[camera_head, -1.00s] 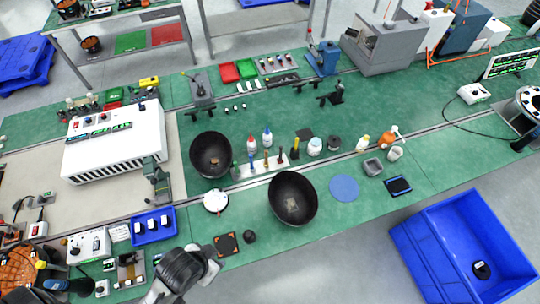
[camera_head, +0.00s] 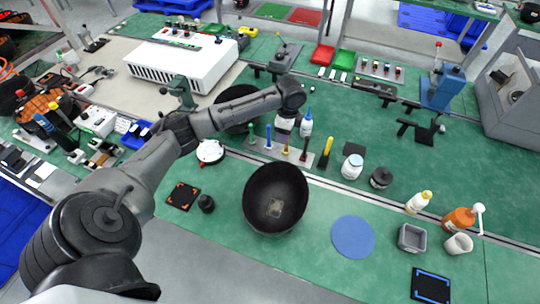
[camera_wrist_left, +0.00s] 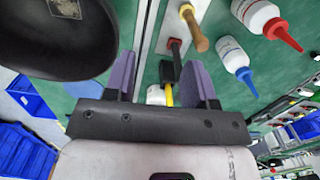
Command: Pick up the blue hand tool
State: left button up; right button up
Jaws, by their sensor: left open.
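The blue hand tool (camera_head: 268,137) stands upright in a small light rack (camera_head: 258,147) on the green bench, between a green tool and an orange-brown one in the head view. I cannot make it out in the left wrist view. My left gripper (camera_head: 286,124) is above and behind the rack, pointing down, mostly hidden under my wrist. In the wrist view my left gripper (camera_wrist_left: 160,66) has its two purple fingers apart, with nothing held. Red, black and yellow tools (camera_wrist_left: 168,95) show between and beyond them. My right gripper is not in view.
Two squeeze bottles (camera_head: 306,122) stand close behind the rack. A black bowl (camera_head: 275,195) is in front, and another (camera_head: 240,95) lies partly behind my arm. A white jar (camera_head: 352,167) stands to the right. A blue-handled item (camera_head: 44,124) is at far left.

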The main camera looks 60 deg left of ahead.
pick_arm(q)
jog(key=b, duration=0.4)
send_near(269, 125)
jog(key=shift+n+h, duration=0.4)
notch_tip(269, 125, down, 7)
jog(key=shift+s+a+f+b, duration=0.15)
jog(key=shift+f+b, duration=0.1)
jog(key=shift+b, duration=0.4)
jog(key=shift+s+f+b, duration=0.1)
jog(key=shift+f+b, duration=0.5)
jog(key=shift+f, duration=2)
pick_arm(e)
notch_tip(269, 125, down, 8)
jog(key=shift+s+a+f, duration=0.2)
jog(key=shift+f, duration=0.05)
pick_arm(q)
jog(key=shift+c, duration=0.3)
grip_shut()
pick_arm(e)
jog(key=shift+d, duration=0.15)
